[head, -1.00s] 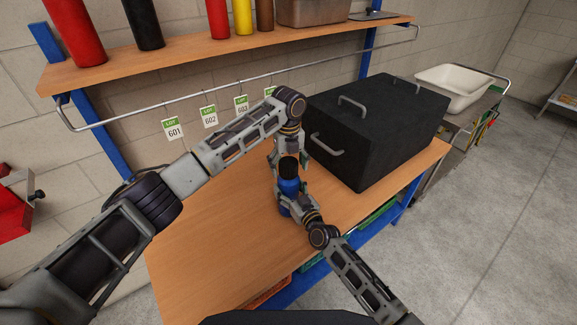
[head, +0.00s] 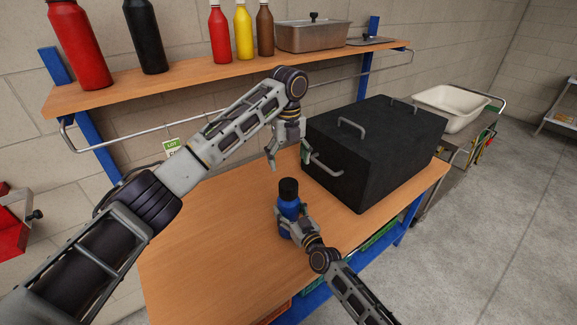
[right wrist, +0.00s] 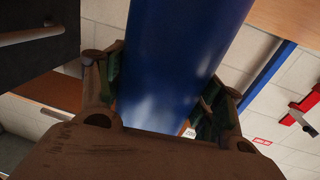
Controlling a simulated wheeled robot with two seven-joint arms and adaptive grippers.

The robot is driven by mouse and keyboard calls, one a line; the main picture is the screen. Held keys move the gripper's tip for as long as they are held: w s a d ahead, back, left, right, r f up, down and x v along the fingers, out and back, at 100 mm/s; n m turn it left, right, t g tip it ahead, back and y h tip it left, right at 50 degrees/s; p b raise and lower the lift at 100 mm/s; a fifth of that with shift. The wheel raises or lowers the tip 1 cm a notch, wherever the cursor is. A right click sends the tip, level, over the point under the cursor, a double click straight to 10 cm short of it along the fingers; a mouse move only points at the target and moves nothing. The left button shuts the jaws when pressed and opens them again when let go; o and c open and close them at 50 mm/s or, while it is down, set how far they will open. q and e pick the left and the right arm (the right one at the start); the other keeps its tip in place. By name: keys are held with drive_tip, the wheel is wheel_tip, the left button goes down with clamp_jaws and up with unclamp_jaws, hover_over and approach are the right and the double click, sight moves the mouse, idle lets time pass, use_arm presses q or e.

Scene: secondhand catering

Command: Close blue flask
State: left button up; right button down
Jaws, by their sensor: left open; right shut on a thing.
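The blue flask (head: 290,207) stands upright on the wooden table, with its black cap (head: 288,189) on top. My right gripper (head: 292,228) is shut around the flask's lower body. The right wrist view shows the blue flask body (right wrist: 180,60) between the two fingers. My left gripper (head: 287,158) is open and empty, above and behind the flask, apart from the cap. Whether the cap is fully tightened cannot be told.
A black box with handles (head: 375,150) stands on the table's right, close to my left gripper. A shelf (head: 180,85) at the back holds bottles and a metal pan (head: 313,37). The table's left part (head: 200,240) is clear.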

idle(0.3)
drive_tip(key=shift+c, duration=0.9)
unclamp_jaws()
drive_tip(key=shift+s, duration=0.1)
drive_tip(key=v, duration=1.1)
drive_tip(key=shift+s+d, duration=0.2)
drive_tip(key=shift+s, duration=0.15)
